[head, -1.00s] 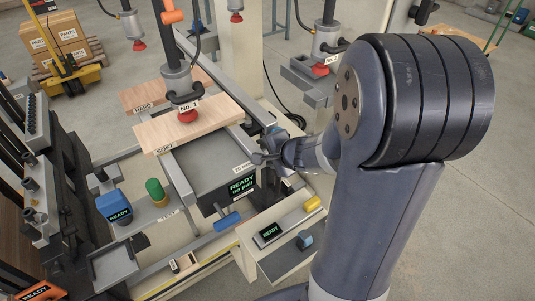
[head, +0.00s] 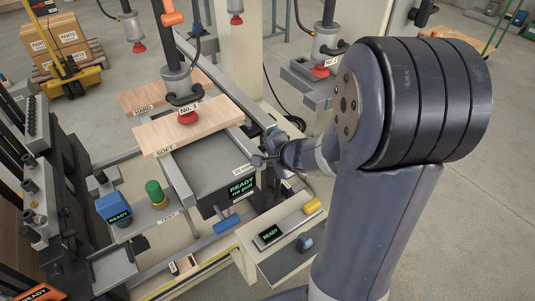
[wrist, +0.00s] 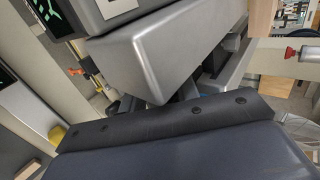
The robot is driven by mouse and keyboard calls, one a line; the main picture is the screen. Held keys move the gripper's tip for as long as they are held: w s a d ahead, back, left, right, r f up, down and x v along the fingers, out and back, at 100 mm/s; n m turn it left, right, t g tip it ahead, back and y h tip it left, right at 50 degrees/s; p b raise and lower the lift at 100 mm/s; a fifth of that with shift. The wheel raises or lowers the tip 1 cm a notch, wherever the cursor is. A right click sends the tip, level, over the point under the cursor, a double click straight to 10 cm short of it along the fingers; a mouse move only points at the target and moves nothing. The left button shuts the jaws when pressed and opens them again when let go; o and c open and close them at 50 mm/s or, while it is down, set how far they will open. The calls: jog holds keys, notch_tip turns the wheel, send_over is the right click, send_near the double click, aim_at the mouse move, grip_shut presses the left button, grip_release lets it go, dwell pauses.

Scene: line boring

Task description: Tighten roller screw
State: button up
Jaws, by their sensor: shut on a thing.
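My gripper (head: 263,160) is at the right rear corner of the dark grey box (head: 205,165) under the press. It is shut on a small grey part there. The part is mostly hidden by my wrist, so I cannot tell for sure that it is the roller screw. In the wrist view, a grey metal housing (wrist: 165,50) fills the upper middle, close to my wrist; the fingertips do not show there. The box's display (head: 241,187) reads READY in green, with a smaller line under it.
A side shelf holds a READY display (head: 268,236) and a yellow cylinder (head: 312,206). Blue (head: 114,207) and green (head: 155,192) items stand left.

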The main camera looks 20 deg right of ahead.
jog(key=shift+f+t+b, duration=0.3)
jog(key=shift+f+b, duration=0.1)
jog(key=shift+b, duration=1.3)
jog(key=b, duration=0.3)
jog(key=shift+s+f+t+y, duration=0.1)
jog(key=shift+f+t+y, duration=0.05)
jog(key=shift+t+y, duration=0.15)
jog(key=t+b, duration=0.2)
jog(key=b, duration=0.7)
jog(key=t+y+b, duration=0.1)
jog(key=t+b, duration=0.1)
jog(key=b, duration=0.7)
jog(key=f+t+y+b, duration=0.1)
jog(key=t+b, duration=0.1)
jog(key=b, duration=0.7)
jog(key=shift+s, duration=0.15)
jog(key=b, duration=0.2)
jog(key=t+b, duration=0.1)
jog(key=b, duration=0.2)
jog(key=shift+r, duration=0.25)
jog(key=o, duration=1)
jog(key=shift+d, duration=0.1)
